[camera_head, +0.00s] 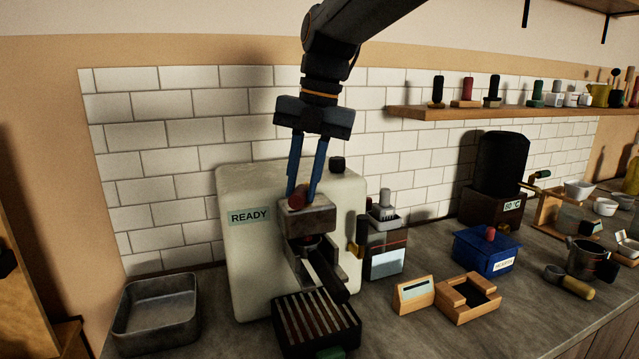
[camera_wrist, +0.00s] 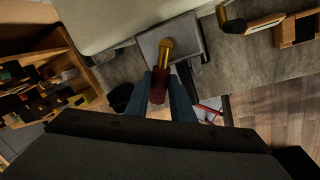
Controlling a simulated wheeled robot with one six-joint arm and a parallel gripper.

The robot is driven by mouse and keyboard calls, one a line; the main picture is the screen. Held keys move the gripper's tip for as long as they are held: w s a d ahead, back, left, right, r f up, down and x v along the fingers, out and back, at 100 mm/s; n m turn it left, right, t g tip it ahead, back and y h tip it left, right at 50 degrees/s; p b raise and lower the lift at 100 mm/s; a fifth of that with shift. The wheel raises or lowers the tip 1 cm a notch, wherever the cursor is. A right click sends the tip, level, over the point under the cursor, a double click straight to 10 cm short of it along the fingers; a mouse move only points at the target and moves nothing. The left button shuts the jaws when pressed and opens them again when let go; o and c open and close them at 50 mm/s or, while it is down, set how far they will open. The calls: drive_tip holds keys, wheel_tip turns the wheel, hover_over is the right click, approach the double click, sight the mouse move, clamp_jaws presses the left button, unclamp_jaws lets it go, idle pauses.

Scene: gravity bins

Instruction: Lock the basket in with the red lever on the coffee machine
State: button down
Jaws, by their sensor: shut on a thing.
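The coffee machine (camera_head: 255,275) is a cream block with a green READY label, standing against the tiled wall. The red lever (camera_head: 296,202) has its knob above the grey group head (camera_head: 308,218). In the wrist view the lever's red grip (camera_wrist: 159,90) sits on a brass stem. My gripper (camera_head: 303,194) points down with its two blue fingers, one on each side of the red grip, shut on it. The basket's black handle (camera_head: 328,275) sticks out forward below the group head. The basket itself is mostly hidden under the group head.
A slatted drip tray (camera_head: 316,318) is below the handle. A grey metal pan (camera_head: 155,318) stands left of the machine. To the right are a grinder-like box (camera_head: 388,250), a blue box (camera_head: 484,252) and wooden holders (camera_head: 467,296). A shelf (camera_head: 470,112) hangs at right.

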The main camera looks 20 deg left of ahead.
idle(0.3)
drive_tip(key=c, duration=1.5)
unclamp_jaws()
drive_tip(key=shift+c, duration=0.2)
drive_tip(key=shift+r, duration=0.1)
wheel_tip(320, 180, up, 8)
drive_tip(key=d+b, duration=0.1)
drive_tip(key=b, duration=0.1)
drive_tip(key=shift+w+d+f, duration=0.15)
drive_tip(key=shift+d+f, duration=0.1)
